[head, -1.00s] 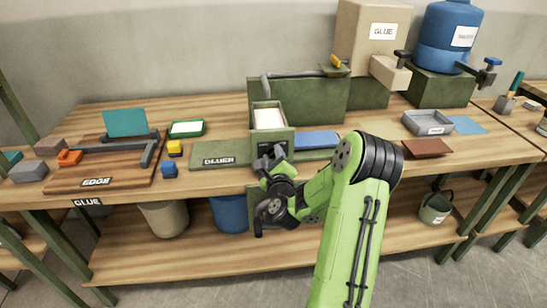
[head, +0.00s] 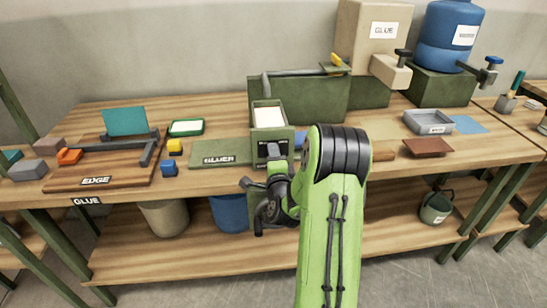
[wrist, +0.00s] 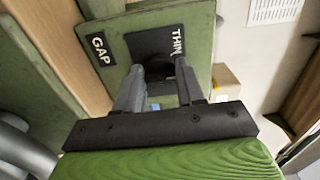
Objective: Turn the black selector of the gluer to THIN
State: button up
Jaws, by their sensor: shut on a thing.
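The gluer (head: 291,143) is a green box with a white top pad and a green base plate marked GLUER. In the wrist view, its green front face (wrist: 113,66) carries a GAP label (wrist: 98,47) and a black plate with the word THIN (wrist: 178,42). My gripper (wrist: 162,72) is shut on the selector, one finger on each side. In the head view, my gripper (head: 275,162) is at the gluer's front. Which word the selector points to cannot be told.
A grey tray (head: 428,123) and a brown sheet (head: 428,147) lie to the right. A green block (head: 310,100) stands behind. Buckets stand on the lower shelf.

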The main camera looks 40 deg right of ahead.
jog(key=n, duration=0.2)
jog(key=n+b, duration=0.1)
jog(key=n, duration=0.1)
jog(key=shift+f+n, duration=0.2)
jog(key=shift+n, duration=0.2)
jog(key=shift+f+n+b, duration=0.1)
jog(key=shift+n+b, duration=1.15)
jog(key=shift+n, duration=0.75)
jog(key=o, duration=1)
jog(key=shift+o, duration=0.2)
